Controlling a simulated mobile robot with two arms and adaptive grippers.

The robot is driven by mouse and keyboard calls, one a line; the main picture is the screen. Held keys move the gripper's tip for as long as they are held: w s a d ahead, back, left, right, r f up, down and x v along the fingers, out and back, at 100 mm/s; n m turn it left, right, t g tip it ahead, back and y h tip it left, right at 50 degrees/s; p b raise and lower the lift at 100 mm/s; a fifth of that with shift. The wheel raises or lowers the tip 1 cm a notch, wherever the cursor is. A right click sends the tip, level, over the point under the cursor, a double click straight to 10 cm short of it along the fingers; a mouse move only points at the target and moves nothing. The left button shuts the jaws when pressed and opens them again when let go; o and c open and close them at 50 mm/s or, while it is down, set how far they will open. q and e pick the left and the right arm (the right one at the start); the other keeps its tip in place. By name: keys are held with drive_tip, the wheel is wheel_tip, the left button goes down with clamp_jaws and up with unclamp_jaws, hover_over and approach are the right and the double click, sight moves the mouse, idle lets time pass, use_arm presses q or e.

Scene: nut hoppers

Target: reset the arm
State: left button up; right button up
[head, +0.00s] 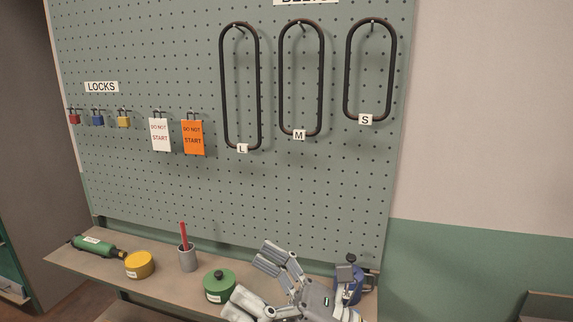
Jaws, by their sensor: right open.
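My right gripper (254,284) is at the bottom middle of the head view, in front of the shelf. Its two grey fingers are spread apart and point to the left, with nothing between them. The green round container (218,287) stands just left of the fingers; I cannot tell whether they touch. A blue item (357,283) behind the gripper is partly hidden by it. My left gripper is not in view.
The shelf (75,258) also holds a green bottle (92,246) lying down, a yellow tin (140,265) and a grey cup (187,259) with a red stick. The pegboard (180,60) behind carries belts, padlocks and two tags. Free room lies right of the pegboard.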

drive_tip(key=w+d+f+m+t+h, duration=0.35)
drive_tip(key=d+m+t+h, duration=0.35)
drive_tip(key=m, duration=0.6)
drive_tip(key=w+d+f+m+t+h, duration=0.2)
drive_tip(key=w+d+m+t+h, duration=0.35)
drive_tip(key=m, duration=0.75)
drive_tip(key=s+d+f+m+g+h, duration=0.25)
drive_tip(key=d+f+m+h, duration=0.35)
drive_tip(key=f, duration=0.3)
drive_tip(key=s+d+f+m+g+h, duration=0.2)
drive_tip(key=s+d+f+m+h, duration=0.25)
drive_tip(key=f+m, duration=0.35)
drive_tip(key=s+d+f+m+g+y, duration=0.1)
drive_tip(key=s+f+m+g, duration=0.3)
drive_tip(key=s+f, duration=0.5)
drive_tip(key=s+d+f+m+g, duration=0.2)
drive_tip(key=s+f+g, duration=0.45)
drive_tip(key=s, duration=0.45)
drive_tip(key=s+f+g+b, duration=0.1)
drive_tip(key=s+f+g, duration=0.15)
drive_tip(key=f, duration=2.75)
drive_tip(key=s+d+f, duration=0.2)
drive_tip(key=s+f, duration=1.2)
drive_tip(key=s, duration=0.2)
drive_tip(key=shift+s+d+g+b, duration=0.3)
drive_tip(key=shift+s+g+b, duration=0.05)
drive_tip(key=shift+g+b, duration=0.05)
